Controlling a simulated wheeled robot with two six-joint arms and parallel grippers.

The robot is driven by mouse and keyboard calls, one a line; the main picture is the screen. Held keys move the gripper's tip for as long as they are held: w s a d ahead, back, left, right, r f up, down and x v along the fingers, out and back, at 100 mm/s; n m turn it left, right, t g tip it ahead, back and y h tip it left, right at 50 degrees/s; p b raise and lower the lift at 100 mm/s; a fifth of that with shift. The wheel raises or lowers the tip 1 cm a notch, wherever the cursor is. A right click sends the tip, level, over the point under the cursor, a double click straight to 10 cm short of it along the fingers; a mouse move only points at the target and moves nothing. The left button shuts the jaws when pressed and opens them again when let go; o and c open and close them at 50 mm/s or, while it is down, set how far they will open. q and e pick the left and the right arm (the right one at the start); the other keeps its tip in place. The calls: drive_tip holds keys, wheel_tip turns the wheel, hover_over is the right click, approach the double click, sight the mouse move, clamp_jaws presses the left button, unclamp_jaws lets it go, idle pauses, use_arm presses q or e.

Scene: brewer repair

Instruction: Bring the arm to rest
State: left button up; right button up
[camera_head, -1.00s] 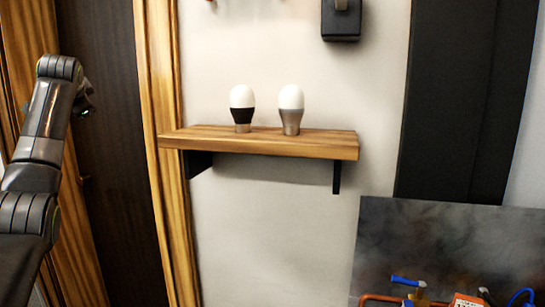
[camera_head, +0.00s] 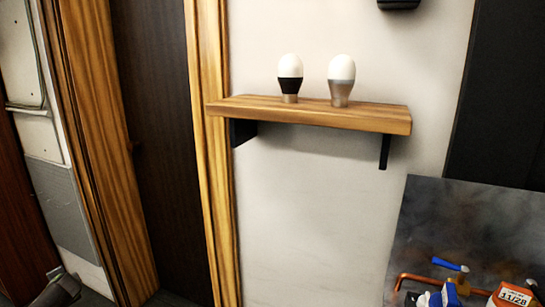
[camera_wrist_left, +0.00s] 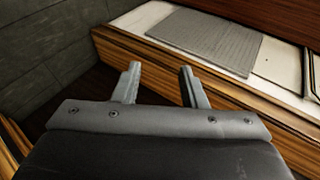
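My left gripper (camera_wrist_left: 160,82) is in the left wrist view with its two grey fingers apart and nothing between them. It is open, with a wood-trimmed wall and floor behind it. In the head view only a grey part of my left arm (camera_head: 58,290) shows at the bottom left corner; the fingers cannot be made out there. My right gripper is in neither view.
A wooden shelf (camera_head: 312,113) on the wall holds a black-based bulb (camera_head: 290,78) and a silver-based bulb (camera_head: 341,80). A grey panel with copper pipe (camera_head: 402,278) and blue valve handles stands at lower right. A dark door (camera_head: 160,150) is at left.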

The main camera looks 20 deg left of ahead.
use_arm(q)
drive_tip(key=s+a+f+g, duration=0.1)
drive_tip(key=s+f, duration=0.3)
drive_tip(key=s, duration=0.6)
drive_tip(key=s+a+f, duration=0.1)
drive_tip(key=s+f, duration=0.2)
drive_tip(key=s, duration=0.7)
drive_tip(key=s+a+f+g, duration=0.1)
drive_tip(key=s+f, duration=0.3)
drive_tip(key=s, duration=0.6)
drive_tip(key=s+d+f+n+g+h, duration=0.1)
drive_tip(key=s+d+f+h, duration=0.15)
drive_tip(key=d+f, duration=1.1)
drive_tip(key=s+d+f+n+h, duration=0.1)
drive_tip(key=s+d+f+h, duration=0.15)
drive_tip(key=d+f, duration=1.05)
drive_tip(key=d+f+n+h+p, duration=0.1)
drive_tip(key=d+h, duration=0.3)
drive_tip(key=d, duration=2.6)
drive_tip(key=shift+d+f+n+h+p, duration=0.3)
drive_tip(key=shift+d+h+p, duration=0.1)
drive_tip(key=shift+p, duration=0.5)
